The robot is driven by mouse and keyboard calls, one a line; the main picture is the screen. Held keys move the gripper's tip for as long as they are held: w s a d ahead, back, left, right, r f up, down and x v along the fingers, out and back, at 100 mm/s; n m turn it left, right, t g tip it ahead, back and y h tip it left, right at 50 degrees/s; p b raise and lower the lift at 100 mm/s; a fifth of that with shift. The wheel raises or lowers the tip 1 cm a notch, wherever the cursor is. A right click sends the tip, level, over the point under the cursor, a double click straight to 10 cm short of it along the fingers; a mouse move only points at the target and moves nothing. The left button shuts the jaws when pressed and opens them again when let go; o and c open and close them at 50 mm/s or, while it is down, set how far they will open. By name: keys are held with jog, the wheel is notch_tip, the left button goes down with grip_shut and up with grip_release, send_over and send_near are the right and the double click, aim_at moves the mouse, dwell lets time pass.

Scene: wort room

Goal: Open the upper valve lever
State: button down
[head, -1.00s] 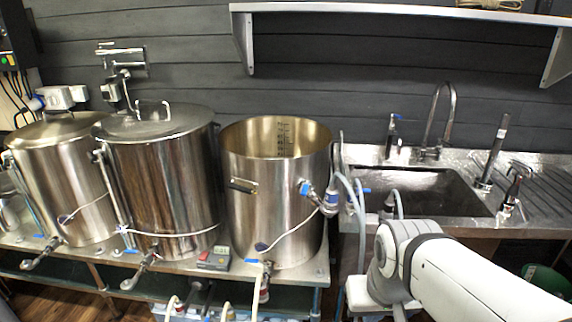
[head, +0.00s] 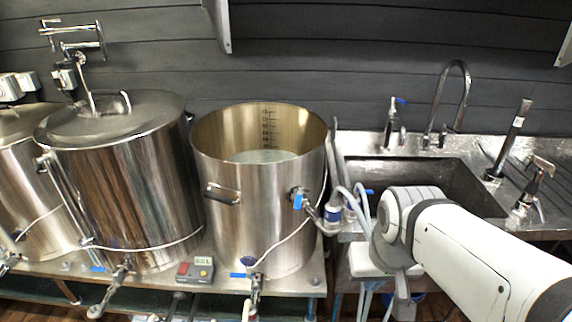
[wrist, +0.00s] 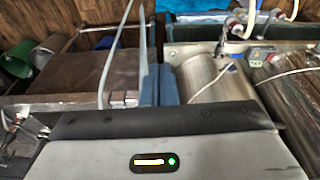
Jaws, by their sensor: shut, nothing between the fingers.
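The open steel kettle (head: 250,215) stands on the bench in the middle of the head view. The upper valve (head: 310,205) sticks out of its right side. Its blue lever (head: 298,201) points down along the kettle wall. In the wrist view my gripper (wrist: 158,72) shows as two blue-grey fingers side by side, shut and empty. The kettle wall (wrist: 205,78) appears just right of the fingers. I cannot make out the upper lever there. In the head view my arm reaches in from the lower right, and the fingers are hidden.
A lidded kettle (head: 125,180) stands left of the open one. A sink (head: 440,180) with a tall tap (head: 460,90) is at the right. Hoses (head: 352,200) run beside the upper valve. A lower valve (head: 256,285) and a small controller (head: 195,270) are at the front.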

jog(key=w+a+r+n+g+p, duration=0.1)
jog(key=w+a+r+n+p, duration=0.2)
jog(key=w+r, duration=0.45)
jog(key=r+n+g+h+p, duration=0.1)
jog(key=n+g+h+p, duration=0.15)
jog(key=n, duration=0.75)
send_over(299, 198)
jog(key=s+a, duration=0.4)
jog(key=w+a+f+n+h+p, duration=0.1)
jog(key=w+a+n+h, duration=0.2)
jog(key=a, duration=0.4)
jog(key=d+f+y+p, duration=0.1)
jog(key=d+f+p, duration=0.1)
jog(key=d+f, duration=0.5)
jog(key=shift+a+x, duration=0.25)
jog(key=shift+x, duration=1)
jog(key=shift+w+f, duration=0.1)
jog(key=shift+w, duration=0.05)
